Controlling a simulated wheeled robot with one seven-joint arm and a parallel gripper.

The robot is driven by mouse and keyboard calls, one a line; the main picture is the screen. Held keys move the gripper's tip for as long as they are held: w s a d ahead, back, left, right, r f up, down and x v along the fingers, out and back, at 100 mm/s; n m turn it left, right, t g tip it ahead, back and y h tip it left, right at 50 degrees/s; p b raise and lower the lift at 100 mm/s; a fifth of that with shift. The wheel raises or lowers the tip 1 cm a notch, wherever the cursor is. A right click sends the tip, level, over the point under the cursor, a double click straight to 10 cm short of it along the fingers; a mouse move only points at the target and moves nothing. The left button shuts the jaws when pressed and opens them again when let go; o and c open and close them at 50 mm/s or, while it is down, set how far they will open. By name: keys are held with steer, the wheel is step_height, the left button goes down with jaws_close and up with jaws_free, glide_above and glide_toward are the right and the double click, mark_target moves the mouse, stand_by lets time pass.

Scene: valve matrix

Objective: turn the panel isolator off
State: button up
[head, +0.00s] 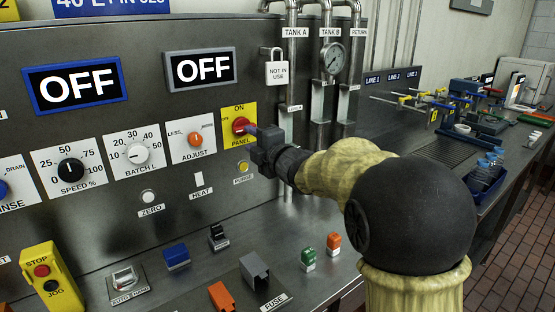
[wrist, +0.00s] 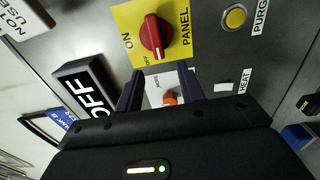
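The panel isolator is a red knob (head: 240,125) on a yellow plate (head: 239,110), with ON above it, OFF at its left and PANEL below. In the wrist view the red knob (wrist: 152,36) has a raised handle running up and down the picture, its lower end near the OFF mark. My gripper (head: 254,133) is just right of the knob in the head view. In the wrist view my gripper (wrist: 160,72) is open, its two fingers apart and empty. The knob shows beyond the fingertips.
The ADJUST knob (head: 194,139), BATCH L knob (head: 137,153) and yellow PURGE button (head: 243,166) are close by. A NOT IN USE padlock tag (head: 277,73) and pipes (head: 292,100) stand to the right. Two displays (head: 75,82) (head: 200,70) read OFF. Coloured blocks stand on the bench below.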

steer(key=b+v, duration=0.1)
steer(key=v, duration=1)
steer(key=shift+d+f, duration=0.1)
